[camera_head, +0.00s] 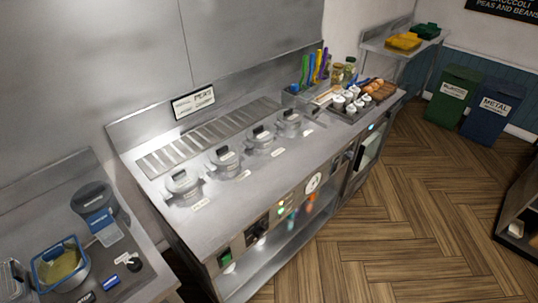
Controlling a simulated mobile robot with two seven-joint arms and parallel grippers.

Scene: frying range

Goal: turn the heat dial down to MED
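The frying range (262,185) is a long steel counter with its control panel along the front edge. On the panel is a round white dial face (313,182). To its left are small green lights (282,210) and a dark control (257,229). Farther left, near the panel's end, is another dark control with a green part (225,257). The markings are too small to read, so I cannot tell which control is the heat dial or where it is set. Neither of my grippers is in view.
Several round lidded wells (227,160) line the counter top. A tray of jars and brown food (362,101) stands at its far end. A side counter at lower left holds a blue-rimmed container (40,272). Open wooden floor (385,225) lies before the range.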

